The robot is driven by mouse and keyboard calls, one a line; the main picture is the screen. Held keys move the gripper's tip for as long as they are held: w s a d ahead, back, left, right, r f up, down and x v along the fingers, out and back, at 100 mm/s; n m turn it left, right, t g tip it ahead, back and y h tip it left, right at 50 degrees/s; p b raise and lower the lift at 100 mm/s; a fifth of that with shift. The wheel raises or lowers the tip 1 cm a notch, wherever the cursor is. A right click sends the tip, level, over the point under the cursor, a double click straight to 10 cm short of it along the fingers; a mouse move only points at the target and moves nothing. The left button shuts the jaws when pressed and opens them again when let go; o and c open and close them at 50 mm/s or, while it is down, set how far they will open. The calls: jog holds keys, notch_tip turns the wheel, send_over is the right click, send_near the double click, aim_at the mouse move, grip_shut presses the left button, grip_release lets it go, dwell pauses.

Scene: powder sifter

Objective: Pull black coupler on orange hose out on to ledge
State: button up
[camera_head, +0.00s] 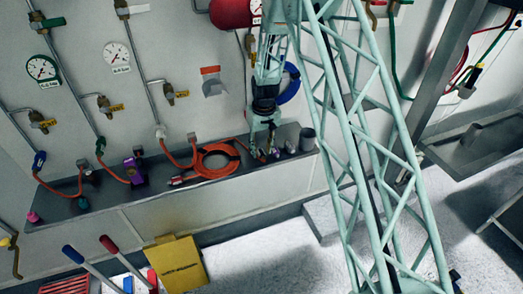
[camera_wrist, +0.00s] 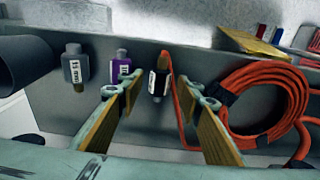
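The black coupler (camera_wrist: 154,84) with a white label lies on the grey ledge in the wrist view, its brownish-orange end pointing away. A thin orange hose (camera_wrist: 176,112) runs beside it toward the wall. My gripper (camera_wrist: 158,84) is open and empty, with one finger on each side of the coupler and visible gaps between. Whether the fingers are level with the coupler or above it, I cannot tell. In the head view my gripper (camera_head: 262,148) hangs over the right part of the ledge (camera_head: 105,213), and the coupler is mostly hidden by it.
A coiled orange hose (camera_head: 215,161) lies left of my gripper on the ledge. A purple-banded fitting (camera_wrist: 122,64), a grey labelled fitting (camera_wrist: 76,66) and a dark cup (camera_head: 307,139) stand on the other side. Gauges and valves line the wall. A yellow box (camera_head: 177,265) is on the floor.

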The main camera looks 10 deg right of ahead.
jog(key=shift+r, duration=0.1)
notch_tip(320, 180, up, 12)
jog(key=s, duration=0.1)
dwell(0.9)
jog(key=shift+s, duration=0.1)
dwell(0.9)
